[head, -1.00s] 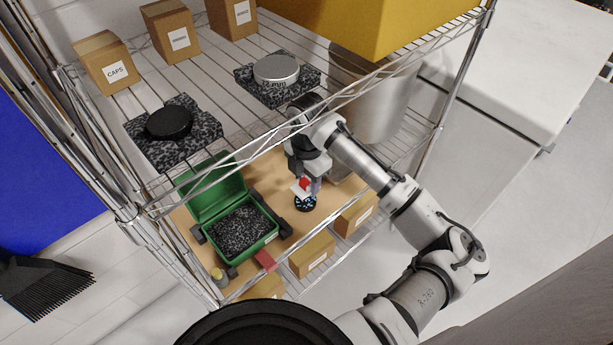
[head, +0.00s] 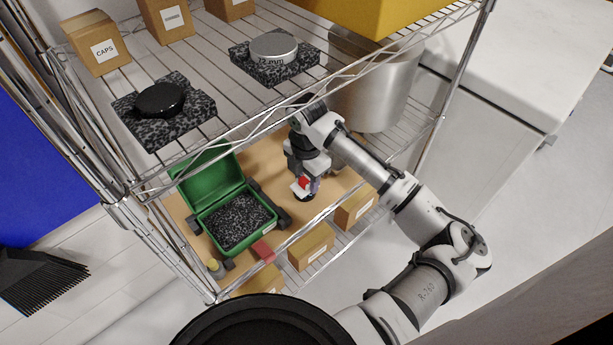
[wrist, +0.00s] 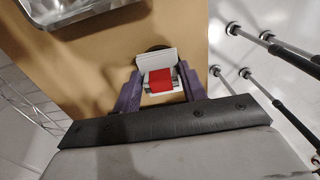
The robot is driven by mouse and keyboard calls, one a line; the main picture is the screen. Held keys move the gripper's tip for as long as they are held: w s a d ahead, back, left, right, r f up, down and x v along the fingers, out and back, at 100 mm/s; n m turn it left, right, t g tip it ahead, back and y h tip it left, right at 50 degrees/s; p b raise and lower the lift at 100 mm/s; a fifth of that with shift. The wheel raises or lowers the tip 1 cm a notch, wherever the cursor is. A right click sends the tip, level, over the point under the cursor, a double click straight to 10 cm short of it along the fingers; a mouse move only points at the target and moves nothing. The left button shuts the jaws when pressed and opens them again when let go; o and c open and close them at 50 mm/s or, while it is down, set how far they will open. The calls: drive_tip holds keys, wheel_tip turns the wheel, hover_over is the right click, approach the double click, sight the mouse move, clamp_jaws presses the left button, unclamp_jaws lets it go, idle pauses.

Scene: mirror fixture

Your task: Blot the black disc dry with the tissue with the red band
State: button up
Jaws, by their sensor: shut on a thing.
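My gripper (head: 304,180) is low over the wooden lower shelf, shut on a folded white tissue with a red band (head: 304,183). In the wrist view the tissue (wrist: 154,59) and its red band sit between the purple fingers of my gripper (wrist: 160,86).
An open green box (head: 208,222) with speckled grey filling stands left of my gripper. Small cardboard boxes (head: 311,246) line the shelf's front. Above, a wire shelf holds another black disc (head: 160,99) and a silver disc (head: 272,46) on speckled blocks. A metal bin (head: 372,90) stands behind.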

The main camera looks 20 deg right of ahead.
drive_tip(key=shift+f+b, duration=0.45)
drive_tip(key=shift+f, duration=0.2)
idle(2.5)
drive_tip(key=shift+r+p, duration=2.55)
drive_tip(key=shift+r, duration=1.05)
